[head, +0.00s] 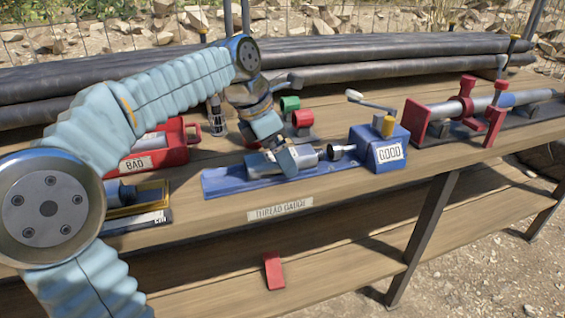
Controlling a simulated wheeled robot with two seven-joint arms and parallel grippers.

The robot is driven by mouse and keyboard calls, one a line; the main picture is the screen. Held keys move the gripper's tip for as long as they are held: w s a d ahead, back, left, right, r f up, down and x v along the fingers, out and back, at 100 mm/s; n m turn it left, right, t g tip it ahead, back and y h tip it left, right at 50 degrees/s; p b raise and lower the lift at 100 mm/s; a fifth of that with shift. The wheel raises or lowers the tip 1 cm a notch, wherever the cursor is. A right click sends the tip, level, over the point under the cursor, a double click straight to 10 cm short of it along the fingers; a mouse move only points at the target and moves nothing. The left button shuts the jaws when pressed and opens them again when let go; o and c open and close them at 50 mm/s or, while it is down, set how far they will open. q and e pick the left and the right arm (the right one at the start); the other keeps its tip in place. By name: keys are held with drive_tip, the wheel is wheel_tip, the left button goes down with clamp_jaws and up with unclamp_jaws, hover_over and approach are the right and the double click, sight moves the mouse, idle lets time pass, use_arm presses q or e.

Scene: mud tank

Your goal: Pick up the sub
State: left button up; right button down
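The cylinder still rests low in the tray. My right gripper is not in view.
Green and red parts (302,120) stand behind the tray. A red clamp fixture (466,100) is at right. Black pipes (400,50) run behind. A red piece (273,270) lies on the lower shelf.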

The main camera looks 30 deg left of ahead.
use_arm(q)
drive_tip(key=shift+c, duration=0.3)
drive_tip(key=shift+r, duration=0.15)
drive_tip(key=c, duration=1.5)
